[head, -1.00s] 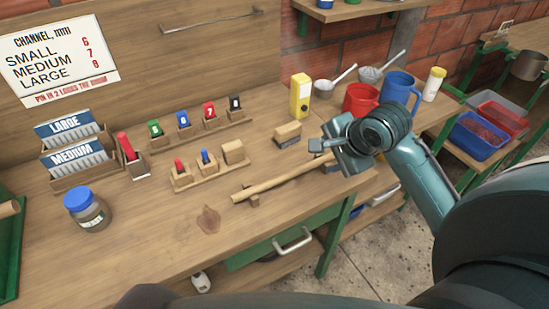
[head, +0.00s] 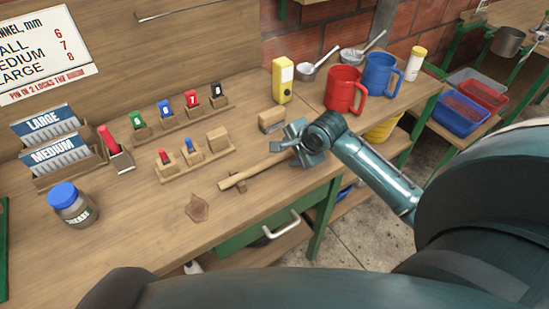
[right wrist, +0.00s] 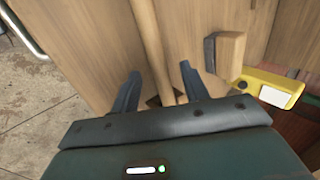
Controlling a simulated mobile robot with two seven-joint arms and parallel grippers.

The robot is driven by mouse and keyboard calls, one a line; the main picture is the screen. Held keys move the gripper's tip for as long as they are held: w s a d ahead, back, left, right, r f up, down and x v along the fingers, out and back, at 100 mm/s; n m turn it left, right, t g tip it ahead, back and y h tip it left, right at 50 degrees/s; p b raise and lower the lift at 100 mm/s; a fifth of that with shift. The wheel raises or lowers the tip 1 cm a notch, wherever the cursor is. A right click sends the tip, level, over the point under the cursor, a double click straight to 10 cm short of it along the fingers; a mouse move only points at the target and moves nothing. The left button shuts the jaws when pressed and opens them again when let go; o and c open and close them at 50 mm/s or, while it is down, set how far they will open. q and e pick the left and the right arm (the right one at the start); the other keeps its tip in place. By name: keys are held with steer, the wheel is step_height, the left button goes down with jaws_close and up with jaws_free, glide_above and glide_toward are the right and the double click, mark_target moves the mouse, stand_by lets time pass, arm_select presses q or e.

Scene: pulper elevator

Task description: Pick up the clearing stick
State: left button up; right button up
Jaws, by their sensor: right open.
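The clearing stick (head: 255,173) is a pale wooden rod lying on the workbench, its left part raised on a small wooden rest (head: 238,186). Its right end is hidden behind my right gripper (head: 296,148). In the right wrist view the stick (right wrist: 152,50) runs between the two open fingers of my right gripper (right wrist: 157,85), apart from both as far as I can see. Whether the fingers are down at the stick's height I cannot tell. My left gripper is not in view.
A wooden block brush (head: 271,120) lies just behind the gripper; it also shows in the right wrist view (right wrist: 230,52). A yellow box (head: 283,82), red mug (head: 344,90) and blue mug (head: 380,75) stand behind. Slotted holders (head: 190,160) stand left. The bench front is mostly clear.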

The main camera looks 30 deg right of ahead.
steer(key=shift+w+f, duration=0.2)
steer(key=shift+f, duration=0.1)
steer(key=shift+c, duration=0.4)
jaws_close()
